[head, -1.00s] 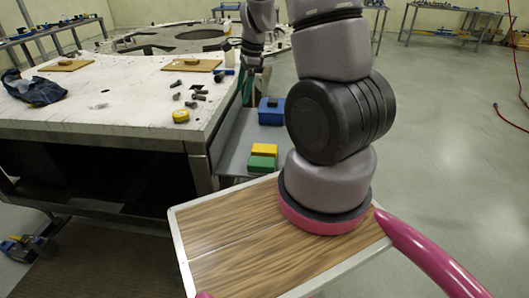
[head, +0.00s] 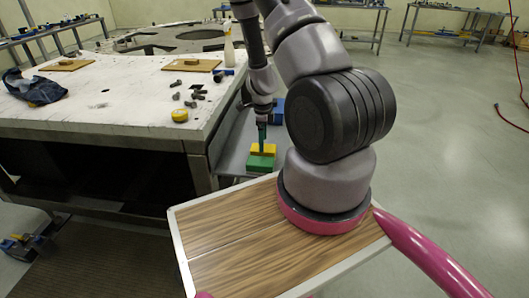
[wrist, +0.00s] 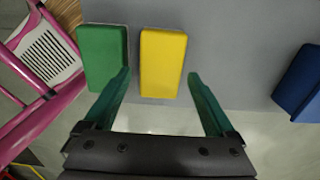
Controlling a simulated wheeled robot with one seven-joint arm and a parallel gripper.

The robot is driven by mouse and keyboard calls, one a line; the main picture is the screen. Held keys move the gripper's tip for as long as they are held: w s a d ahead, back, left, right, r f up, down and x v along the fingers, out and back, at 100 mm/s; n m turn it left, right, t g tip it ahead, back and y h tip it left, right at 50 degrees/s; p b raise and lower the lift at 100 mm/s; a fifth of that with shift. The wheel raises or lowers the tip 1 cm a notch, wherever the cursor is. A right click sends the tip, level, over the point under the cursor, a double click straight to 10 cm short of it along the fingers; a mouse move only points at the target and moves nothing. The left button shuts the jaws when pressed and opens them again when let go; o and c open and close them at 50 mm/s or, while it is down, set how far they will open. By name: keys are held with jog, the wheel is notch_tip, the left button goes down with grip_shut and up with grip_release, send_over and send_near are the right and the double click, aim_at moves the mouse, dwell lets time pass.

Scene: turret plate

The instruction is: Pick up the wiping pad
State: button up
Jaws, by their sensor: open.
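Two block-shaped pads lie side by side on the grey shelf (head: 236,152) beside the big table. One is a yellow pad (head: 271,150), and the other is a green pad (head: 261,164) nearer to me. I cannot tell which one the task means. My gripper (head: 262,142) is open and points down over the yellow pad. In the wrist view the yellow pad (wrist: 163,62) appears between the two green fingers of my gripper (wrist: 159,75), and the green pad (wrist: 102,56) is by the left fingertip. Nothing is held.
A blue box (wrist: 299,84) sits apart at the right in the wrist view. The white-topped table (head: 130,92) stands to the left, with bolts, a yellow round object (head: 180,115) and a spray bottle (head: 228,45) on it. Open floor lies to the right.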

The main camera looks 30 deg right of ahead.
notch_tip(320, 180, down, 5)
jog(key=shift+d+r, duration=0.1)
jog(key=shift+r, duration=0.05)
jog(key=shift+c, duration=0.3)
jog(key=c, duration=1.1)
jog(key=shift+r, duration=0.1)
notch_tip(320, 180, up, 10)
jog(key=shift+f, duration=0.1)
